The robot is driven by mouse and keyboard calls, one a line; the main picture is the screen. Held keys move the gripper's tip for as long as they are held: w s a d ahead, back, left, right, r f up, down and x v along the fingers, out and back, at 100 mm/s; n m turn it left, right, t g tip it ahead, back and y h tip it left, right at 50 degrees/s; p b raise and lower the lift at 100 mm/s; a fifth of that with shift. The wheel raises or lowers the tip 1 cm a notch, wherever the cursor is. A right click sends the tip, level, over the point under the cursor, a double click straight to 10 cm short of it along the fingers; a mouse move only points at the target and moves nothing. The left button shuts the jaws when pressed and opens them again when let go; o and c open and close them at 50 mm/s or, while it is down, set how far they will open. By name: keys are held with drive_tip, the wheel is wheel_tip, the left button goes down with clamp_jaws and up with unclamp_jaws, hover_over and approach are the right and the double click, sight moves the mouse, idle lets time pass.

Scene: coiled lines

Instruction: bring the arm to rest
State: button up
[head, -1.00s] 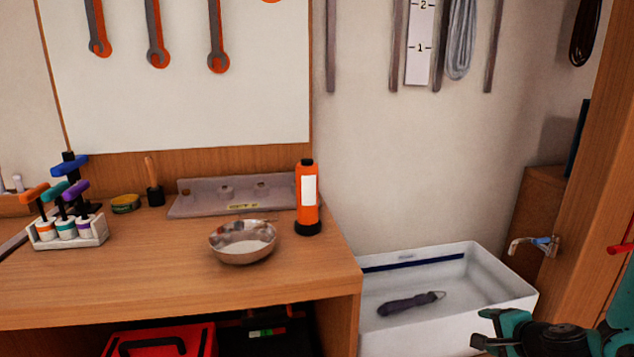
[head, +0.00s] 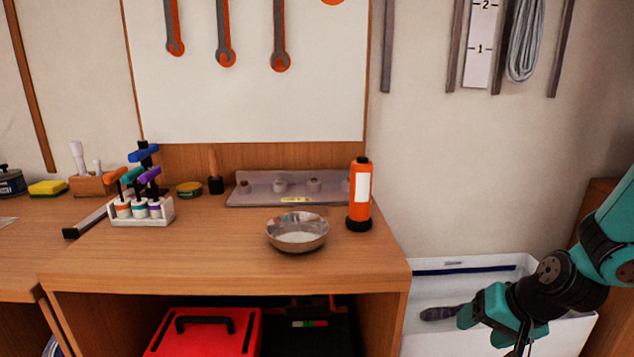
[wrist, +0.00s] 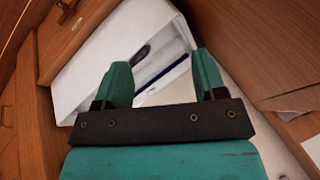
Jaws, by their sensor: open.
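My arm (head: 560,285), teal and black, comes in from the right edge of the head view. It is bent, with its lower part in front of the white basin (head: 430,318). My gripper (wrist: 162,78) shows in the wrist view with its two teal fingers wide apart and nothing between them. Beyond the fingers is the white basin (wrist: 90,75) with its dark blue stripe. A dark tool (head: 440,313) lies in the basin, partly hidden by my arm in the head view.
Left of the arm is a wooden bench (head: 200,262) with a metal bowl (head: 297,232), an orange bottle (head: 360,195) and a rack of coloured-handled tools (head: 142,210). A red toolbox (head: 203,335) sits below. A coiled grey line (head: 524,40) hangs on the wall.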

drive_tip(key=s+a+r+n+g+y, duration=0.1)
drive_tip(key=s+a+r+n+g, duration=0.4)
drive_tip(key=s+a+r+n, duration=1)
drive_tip(key=s+a+r+m+p, duration=0.1)
drive_tip(key=r+p, duration=0.6)
drive_tip(key=r, duration=0.1)
drive_tip(key=s+a+r+m+p, duration=0.1)
drive_tip(key=a+r+m+p, duration=0.1)
drive_tip(key=r+p, duration=0.6)
drive_tip(key=shift+s+r, duration=0.25)
drive_tip(key=shift+s, duration=0.05)
drive_tip(key=shift+a, duration=0.1)
